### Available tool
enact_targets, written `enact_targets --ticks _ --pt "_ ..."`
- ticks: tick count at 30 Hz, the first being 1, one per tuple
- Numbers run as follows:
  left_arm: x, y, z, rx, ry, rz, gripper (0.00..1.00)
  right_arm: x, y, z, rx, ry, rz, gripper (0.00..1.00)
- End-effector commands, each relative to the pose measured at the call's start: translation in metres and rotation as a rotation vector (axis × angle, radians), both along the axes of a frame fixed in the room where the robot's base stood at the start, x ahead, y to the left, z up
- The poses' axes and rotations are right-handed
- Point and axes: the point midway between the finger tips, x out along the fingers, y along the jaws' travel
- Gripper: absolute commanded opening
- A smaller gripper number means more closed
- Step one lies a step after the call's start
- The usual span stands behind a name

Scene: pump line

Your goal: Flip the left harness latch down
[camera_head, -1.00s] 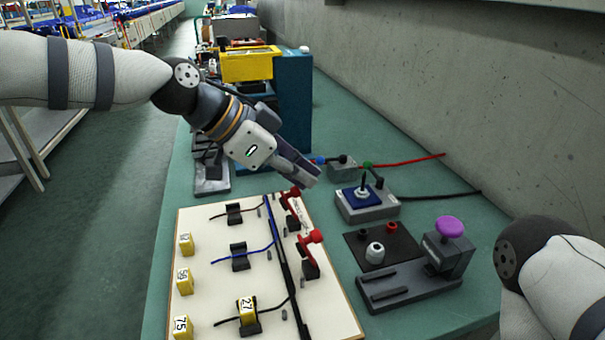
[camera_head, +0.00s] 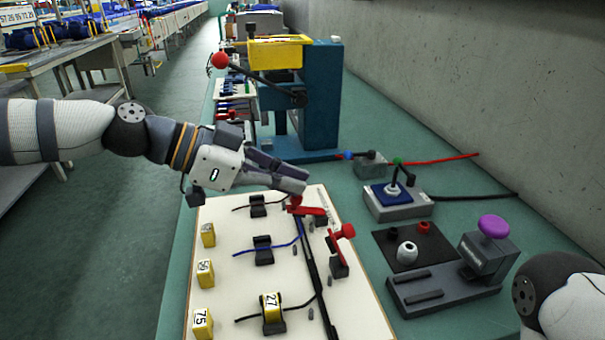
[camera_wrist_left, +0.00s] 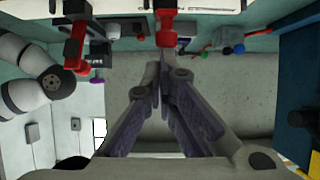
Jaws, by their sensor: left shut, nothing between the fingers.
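Two red-handled latches stand on the cream harness board (camera_head: 225,290). In the left wrist view the far latch (camera_wrist_left: 165,30) is right at the fingertips (camera_wrist_left: 160,65), and the near latch (camera_wrist_left: 76,47) is off to the left. My right gripper is out of view.
Black clips hold wires on the board, with yellow number tags (camera_head: 205,273) along its left. A blue press (camera_head: 318,95) stands behind. A joystick box (camera_head: 398,201) and a purple-knobbed fixture (camera_head: 487,250) stand at the right. Green tabletop (camera_head: 350,195) shows between them.

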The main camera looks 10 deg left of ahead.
Motion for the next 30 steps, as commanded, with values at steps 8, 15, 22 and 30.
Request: enact_targets --ticks 8,15,22,30 --pt "-0.001 0.003 -0.003 0.000 -0.001 0.000 0.00 -0.001 0.000 -0.001 0.000 0.003 0.000 0.40" --pt "0.001 -0.004 -0.005 0.001 0.001 -0.001 0.00 -0.002 0.000 -0.003 0.000 0.008 0.000 0.40" --pt "0.004 -0.012 -0.006 0.001 0.001 -0.001 0.00 -0.004 0.000 -0.004 0.000 0.011 0.000 0.40" --pt "0.004 -0.013 -0.002 0.001 -0.002 0.000 0.00 -0.002 0.000 -0.002 0.000 0.006 0.000 0.40"
